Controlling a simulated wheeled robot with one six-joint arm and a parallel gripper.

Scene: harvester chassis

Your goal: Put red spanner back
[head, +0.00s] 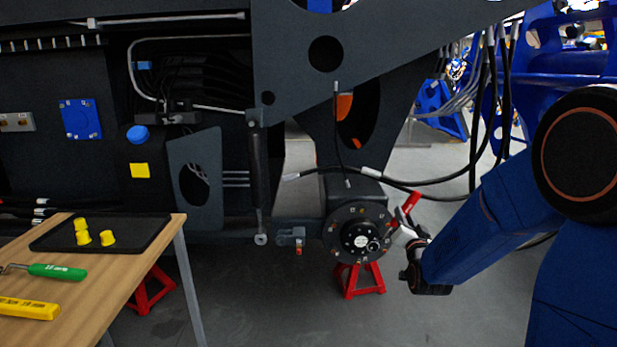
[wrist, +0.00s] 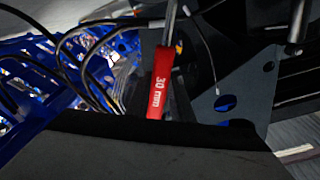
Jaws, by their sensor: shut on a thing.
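The red spanner (head: 412,202) is in my gripper (head: 404,234), to the right of the round dark hub (head: 358,238). Its red handle points up and to the right in the head view. In the wrist view the red handle (wrist: 160,88) carries the marking "30 mm", with a metal shaft above it. My gripper is shut on the spanner. The spanner's metal part is close to the hub face in the head view; I cannot tell whether they touch.
A wooden table (head: 120,279) at the lower left holds a black mat (head: 62,240) with yellow caps (head: 82,232), a green-handled tool (head: 58,271) and a yellow handle (head: 28,308). Red stands (head: 360,279) are under the chassis. Black hoses (head: 425,183) hang above my gripper.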

